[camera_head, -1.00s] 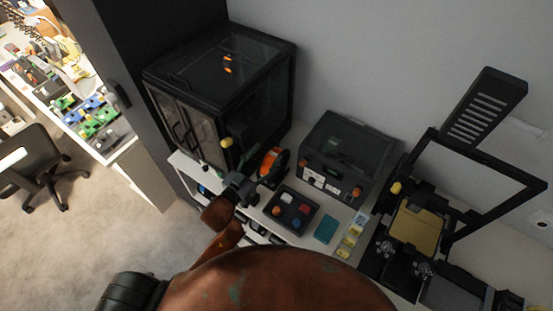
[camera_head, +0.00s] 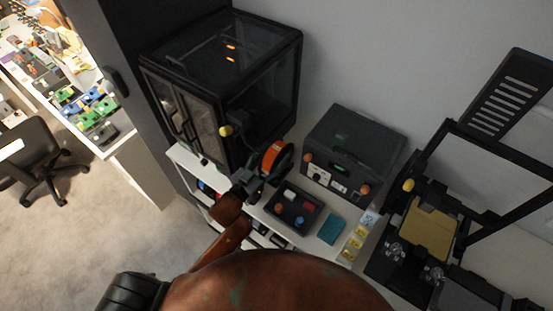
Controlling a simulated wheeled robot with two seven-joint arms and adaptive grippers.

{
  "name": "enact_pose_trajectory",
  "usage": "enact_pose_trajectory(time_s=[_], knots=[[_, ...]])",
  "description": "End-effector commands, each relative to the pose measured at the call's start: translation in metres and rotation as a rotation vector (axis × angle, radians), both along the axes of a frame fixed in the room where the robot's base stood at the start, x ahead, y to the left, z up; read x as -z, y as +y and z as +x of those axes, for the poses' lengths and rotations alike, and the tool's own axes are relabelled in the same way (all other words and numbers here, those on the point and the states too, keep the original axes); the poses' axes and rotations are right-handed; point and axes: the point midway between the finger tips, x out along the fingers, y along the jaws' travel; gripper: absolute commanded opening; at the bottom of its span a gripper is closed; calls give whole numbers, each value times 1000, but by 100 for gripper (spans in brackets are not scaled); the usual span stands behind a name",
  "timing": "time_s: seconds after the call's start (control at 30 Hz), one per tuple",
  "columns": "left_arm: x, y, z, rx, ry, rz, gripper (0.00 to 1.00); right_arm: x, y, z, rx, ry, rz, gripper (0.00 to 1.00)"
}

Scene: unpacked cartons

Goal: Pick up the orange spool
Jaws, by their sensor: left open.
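The orange spool (camera_head: 272,157) has black sides and stands upright on the white shelf top, between the black enclosure and the grey box. My left gripper (camera_head: 257,184) is dark and sits just in front of the spool, at its lower left. Its jaws are open and close to the spool's near side; I cannot tell whether they touch it. The gripper hides the lower left part of the spool. My right gripper does not show.
A black enclosed printer (camera_head: 218,85) stands behind left. A grey box with knobs (camera_head: 352,150) stands right of the spool. A black tray (camera_head: 293,208) with coloured knobs, a teal block (camera_head: 331,229) and an open-frame printer (camera_head: 428,225) lie to the right.

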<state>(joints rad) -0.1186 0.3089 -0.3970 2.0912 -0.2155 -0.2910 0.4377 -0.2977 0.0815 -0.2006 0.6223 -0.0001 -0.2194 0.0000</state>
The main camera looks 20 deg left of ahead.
Motion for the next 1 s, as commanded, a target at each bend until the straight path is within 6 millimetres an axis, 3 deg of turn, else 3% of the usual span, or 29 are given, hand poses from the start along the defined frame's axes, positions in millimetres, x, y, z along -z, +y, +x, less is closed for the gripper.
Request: enact_pose_trajectory(time_s=[0.3,0.63,1.0], knots=[[-2,-8,43,0,0,0,60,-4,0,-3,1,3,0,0],[-1,-10,49,-1,1,0,60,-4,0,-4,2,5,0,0],[-1,-10,49,-1,1,0,35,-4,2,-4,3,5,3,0]])
